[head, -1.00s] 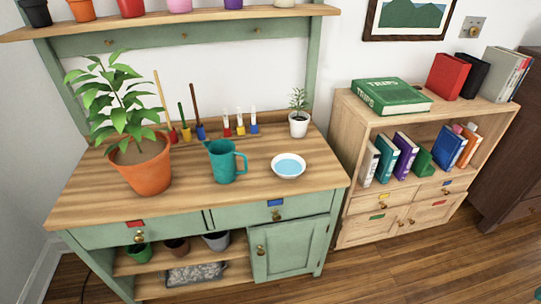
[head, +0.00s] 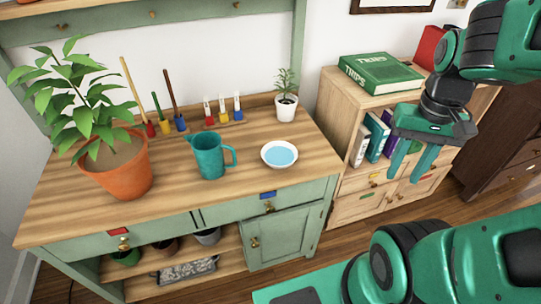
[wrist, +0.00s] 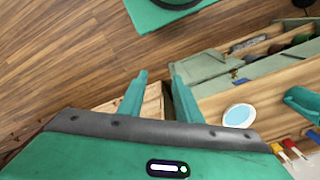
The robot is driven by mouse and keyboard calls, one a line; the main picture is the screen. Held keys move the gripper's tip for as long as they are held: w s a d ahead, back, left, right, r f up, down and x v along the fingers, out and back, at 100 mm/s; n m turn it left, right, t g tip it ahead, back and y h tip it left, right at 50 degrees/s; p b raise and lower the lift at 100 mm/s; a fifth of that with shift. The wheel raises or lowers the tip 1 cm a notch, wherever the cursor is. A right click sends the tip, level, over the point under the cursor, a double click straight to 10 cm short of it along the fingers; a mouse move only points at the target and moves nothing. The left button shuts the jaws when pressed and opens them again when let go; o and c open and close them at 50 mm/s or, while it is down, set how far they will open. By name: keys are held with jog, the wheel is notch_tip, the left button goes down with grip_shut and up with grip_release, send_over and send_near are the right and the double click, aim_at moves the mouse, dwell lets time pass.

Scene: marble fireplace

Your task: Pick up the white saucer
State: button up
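The white saucer (head: 267,153) lies on the wooden top of the green potting bench (head: 60,214), right of the teal jug (head: 209,157). A light blue round area covers its middle. The saucer also shows in the wrist view (wrist: 226,116), right of my fingers. My gripper (head: 407,178) hangs in front of the bookcase, to the right of the saucer and well apart from it. Its two fingers are spread with nothing between them. In the wrist view my gripper (wrist: 157,76) is also open and empty.
A large plant in a terracotta pot (head: 123,179) stands on the left of the bench. A small plant in a white pot (head: 286,107) stands behind the saucer. A wooden bookcase (head: 330,107) with books is on the right. The bench top in front of the saucer is clear.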

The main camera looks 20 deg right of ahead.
jog(key=shift+o, duration=0.4)
jog(key=shift+a, duration=0.1)
jog(key=o, duration=0.5)
jog(key=shift+s+r, duration=0.2)
jog(key=shift+s, duration=0.05)
jog(key=o, duration=0.5)
jog(key=shift+w+a+r+n, duration=0.1)
jog(key=shift+w+r+n, duration=0.05)
jog(key=shift+n, duration=0.25)
jog(key=o, duration=0.7)
jog(key=w+n, duration=0.2)
jog(key=w, duration=0.1)
jog(key=w+n, duration=0.1)
jog(key=w, duration=0.1)
jog(key=shift+w+a+f, duration=0.15)
jog(key=shift+a+f, duration=0.1)
jog(key=shift+f, duration=0.05)
jog(key=n+t+y, duration=0.2)
jog(key=n+y, duration=0.2)
jog(key=n, duration=1.2)
send_near(277, 157)
jog(key=shift+d+f, duration=0.1)
jog(key=shift+f, duration=0.15)
jog(key=shift+x, duration=2.95)
